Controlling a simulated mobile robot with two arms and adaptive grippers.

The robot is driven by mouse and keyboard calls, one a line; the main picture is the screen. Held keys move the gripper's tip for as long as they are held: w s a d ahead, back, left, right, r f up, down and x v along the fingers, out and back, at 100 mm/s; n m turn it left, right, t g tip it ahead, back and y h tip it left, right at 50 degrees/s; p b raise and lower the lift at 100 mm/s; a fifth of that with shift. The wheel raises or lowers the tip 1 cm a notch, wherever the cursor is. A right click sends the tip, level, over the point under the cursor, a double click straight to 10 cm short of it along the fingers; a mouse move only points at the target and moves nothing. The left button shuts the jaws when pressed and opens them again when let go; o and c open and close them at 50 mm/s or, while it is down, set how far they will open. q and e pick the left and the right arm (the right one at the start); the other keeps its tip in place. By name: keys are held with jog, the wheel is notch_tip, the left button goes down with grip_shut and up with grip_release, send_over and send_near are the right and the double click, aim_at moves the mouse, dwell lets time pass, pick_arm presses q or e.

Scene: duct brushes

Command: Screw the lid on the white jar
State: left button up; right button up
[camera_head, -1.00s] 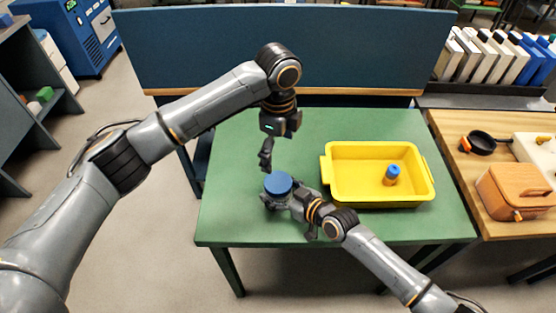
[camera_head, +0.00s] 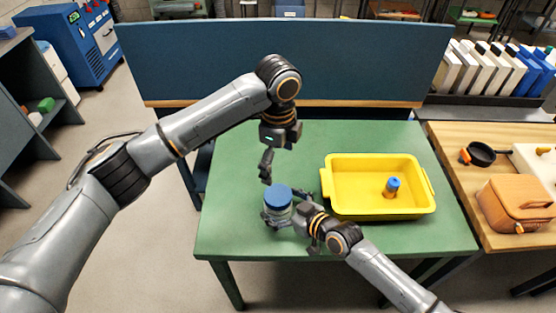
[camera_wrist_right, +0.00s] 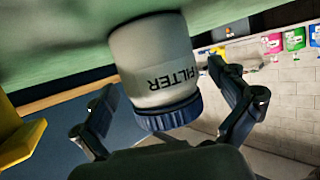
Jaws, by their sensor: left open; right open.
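The white jar (camera_head: 278,210) stands upright on the green table, with the blue lid (camera_head: 278,196) sitting on its top. In the right wrist view the jar (camera_wrist_right: 152,60) shows the word "FILTER", and the ridged blue lid (camera_wrist_right: 168,114) is on its mouth. My right gripper (camera_head: 285,208) is at the jar from the right; in the right wrist view its open fingers (camera_wrist_right: 172,110) stand on either side of the jar with gaps visible. My left gripper (camera_head: 268,168) is open and points down, above and behind the lid, apart from it.
A yellow bin (camera_head: 350,208) stands just right of the jar, holding a small orange and blue item (camera_head: 392,187). The green table (camera_head: 232,230) is clear left of the jar.

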jog(key=v, duration=1.1)
jog(key=shift+s, duration=0.1)
